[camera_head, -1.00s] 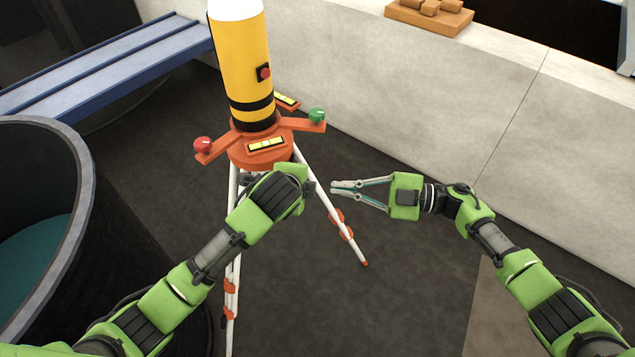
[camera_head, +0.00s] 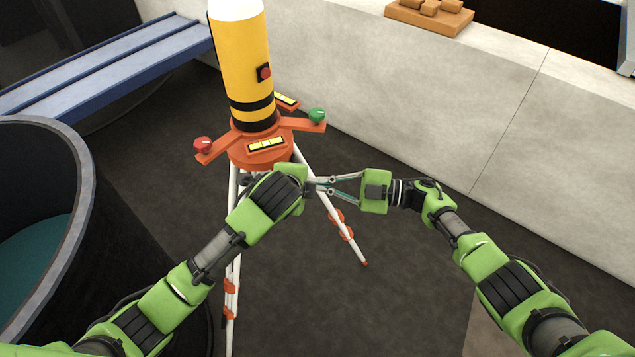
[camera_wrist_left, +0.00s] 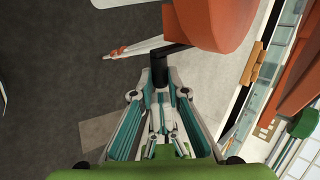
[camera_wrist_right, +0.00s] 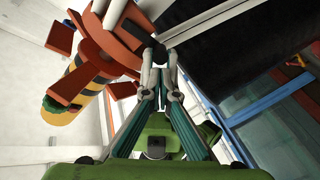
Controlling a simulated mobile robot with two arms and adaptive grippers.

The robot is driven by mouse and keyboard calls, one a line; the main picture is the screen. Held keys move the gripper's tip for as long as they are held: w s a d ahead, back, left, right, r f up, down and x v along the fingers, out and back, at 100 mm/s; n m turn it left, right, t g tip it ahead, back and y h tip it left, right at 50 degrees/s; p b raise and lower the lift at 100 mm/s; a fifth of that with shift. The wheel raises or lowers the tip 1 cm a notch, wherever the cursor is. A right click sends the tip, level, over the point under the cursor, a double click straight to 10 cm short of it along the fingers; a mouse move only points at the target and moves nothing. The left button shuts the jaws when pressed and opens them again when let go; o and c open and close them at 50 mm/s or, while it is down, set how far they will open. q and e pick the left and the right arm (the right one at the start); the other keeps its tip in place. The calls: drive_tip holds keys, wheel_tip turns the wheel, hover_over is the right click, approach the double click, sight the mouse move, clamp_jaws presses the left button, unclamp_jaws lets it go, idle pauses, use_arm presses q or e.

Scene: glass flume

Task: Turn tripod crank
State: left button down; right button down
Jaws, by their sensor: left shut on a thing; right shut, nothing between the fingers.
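The tripod (camera_head: 262,155) has an orange head on white legs and carries a yellow cylinder (camera_head: 246,70). In the left wrist view, the black crank (camera_wrist_left: 160,70) sticks out from under the orange head (camera_wrist_left: 215,20). My left gripper (camera_wrist_left: 160,88) is shut on the crank's grip. In the head view, my left wrist hides the crank and those fingers. My right gripper (camera_head: 320,187) is shut and empty, pointing left with its tips close beside my left wrist. The right wrist view shows its tips (camera_wrist_right: 158,58) near a dark piece below the tripod head; I cannot tell whether they touch.
A round dark tank (camera_head: 75,150) stands at the left and a blue beam (camera_head: 110,60) behind it. A pale wall (camera_head: 420,90) runs behind the tripod, with a wooden block tray (camera_head: 430,17) on top. The floor at the right front is clear.

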use_arm(q)
drive_tip(key=shift+s+a+f, duration=0.1)
drive_tip(key=shift+f, duration=0.05)
drive_tip(key=shift+d, duration=0.25)
idle(0.3)
drive_tip(key=c, duration=2.4)
unclamp_jaws()
drive_tip(key=o, duration=0.4)
drive_tip(key=shift+r, duration=0.2)
drive_tip(key=shift+o, duration=0.2)
drive_tip(key=shift+a, duration=0.35)
